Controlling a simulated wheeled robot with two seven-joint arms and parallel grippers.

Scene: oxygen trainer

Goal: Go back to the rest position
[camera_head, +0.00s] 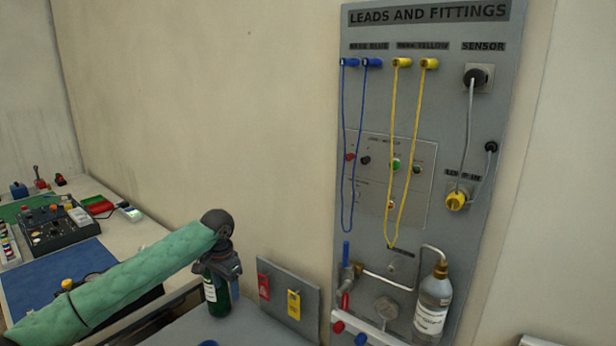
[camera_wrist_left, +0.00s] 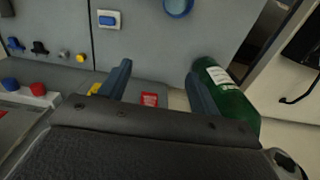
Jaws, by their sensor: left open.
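My left gripper (camera_head: 222,268) points down at the end of my green-sleeved arm, in front of the beige wall. A green bottle (camera_head: 217,298) with a white label shows just below and behind it. In the left wrist view, the two fingers of my left gripper (camera_wrist_left: 160,88) are apart with nothing between them. The green bottle (camera_wrist_left: 232,98) lies to the right there, outside the right finger and partly covered by it; I cannot tell whether they touch. My right gripper is in neither view.
The leads and fittings panel (camera_head: 325,150) stands on the right, with hanging blue leads (camera_head: 344,150) and yellow leads (camera_head: 393,150). A white-labelled bottle (camera_head: 432,305) is at its foot. A small grey board (camera_head: 277,292) holds red and yellow tags. A bench with a control box (camera_head: 60,228) is left.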

